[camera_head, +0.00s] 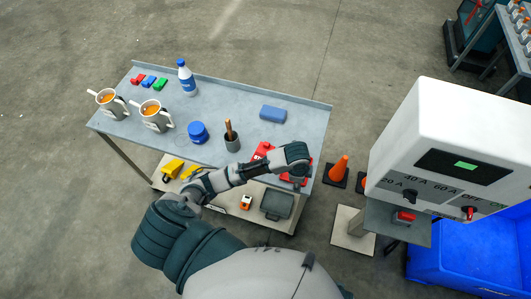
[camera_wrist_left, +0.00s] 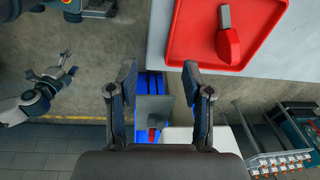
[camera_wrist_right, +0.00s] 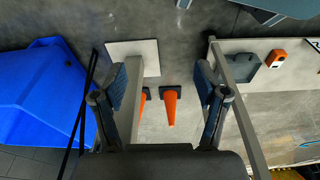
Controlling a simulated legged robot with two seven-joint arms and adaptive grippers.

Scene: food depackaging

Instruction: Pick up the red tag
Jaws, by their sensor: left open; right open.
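A small red piece (camera_head: 137,79) lies at the far left of the table, beside a blue and a green one; which red thing is the tag I cannot tell. A red tray (camera_head: 264,148) is at the table's right end, partly hidden by my left arm. In the left wrist view the tray (camera_wrist_left: 262,58) holds a red piece with a grey part (camera_wrist_left: 228,45). My left gripper (camera_wrist_left: 158,75) is open and empty, close to the tray, its fingers beyond the table edge. My right gripper (camera_wrist_right: 162,78) is open and empty above the floor, not visible in the head view.
A white switch box (camera_head: 450,130) and blue bin (camera_head: 470,255) are further right.

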